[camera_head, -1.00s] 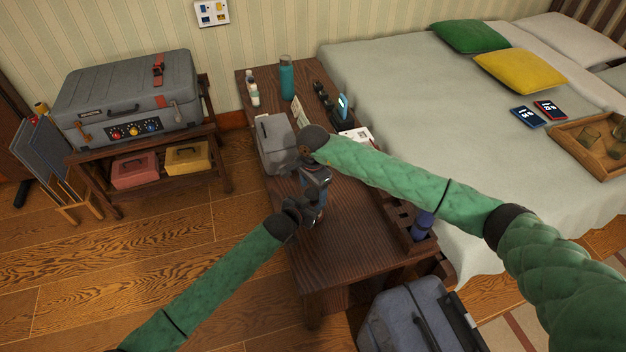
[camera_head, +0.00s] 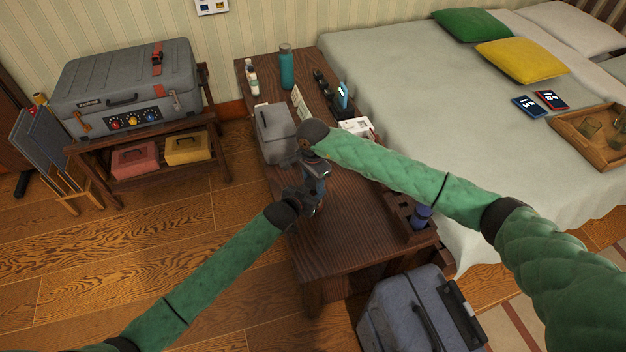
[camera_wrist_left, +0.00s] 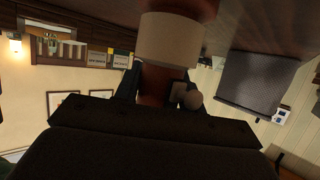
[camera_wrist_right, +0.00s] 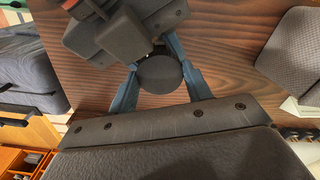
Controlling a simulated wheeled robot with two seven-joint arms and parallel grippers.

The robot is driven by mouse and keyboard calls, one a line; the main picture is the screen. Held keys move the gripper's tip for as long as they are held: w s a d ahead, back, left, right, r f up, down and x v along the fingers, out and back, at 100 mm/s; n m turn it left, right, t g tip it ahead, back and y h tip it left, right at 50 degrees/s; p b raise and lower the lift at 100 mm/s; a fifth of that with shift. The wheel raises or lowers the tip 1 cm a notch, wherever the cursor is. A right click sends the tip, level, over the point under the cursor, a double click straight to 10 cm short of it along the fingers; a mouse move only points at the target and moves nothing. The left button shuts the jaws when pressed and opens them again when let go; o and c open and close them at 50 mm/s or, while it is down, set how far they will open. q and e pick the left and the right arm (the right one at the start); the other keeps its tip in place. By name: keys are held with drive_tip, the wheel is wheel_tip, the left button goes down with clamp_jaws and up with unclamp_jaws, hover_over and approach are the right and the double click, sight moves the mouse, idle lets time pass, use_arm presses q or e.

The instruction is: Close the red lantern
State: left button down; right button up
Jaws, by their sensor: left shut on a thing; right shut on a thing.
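The red lantern stands upright on the dark wooden table (camera_head: 345,235) and is mostly hidden by my grippers in the head view. In the left wrist view its reddish-brown body (camera_wrist_left: 155,87) and a pale cylindrical part (camera_wrist_left: 168,38) show. My left gripper (camera_head: 306,192) is shut on the lantern's body from the side. My right gripper (camera_head: 316,170) points down from above and is shut on the lantern's dark round top (camera_wrist_right: 160,74), which sits between its blue fingers in the right wrist view.
A grey box (camera_head: 274,132) stands just behind the grippers. A teal bottle (camera_head: 286,68), a small white bottle and a phone on a stand are at the table's back. A dark wooden holder (camera_head: 405,220) is at the right edge. A blue-grey case (camera_head: 400,310) stands in front.

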drive_tip(key=m, duration=0.3)
drive_tip(key=o, duration=1.1)
drive_tip(key=shift+r, duration=2.25)
drive_tip(key=shift+c, duration=0.3)
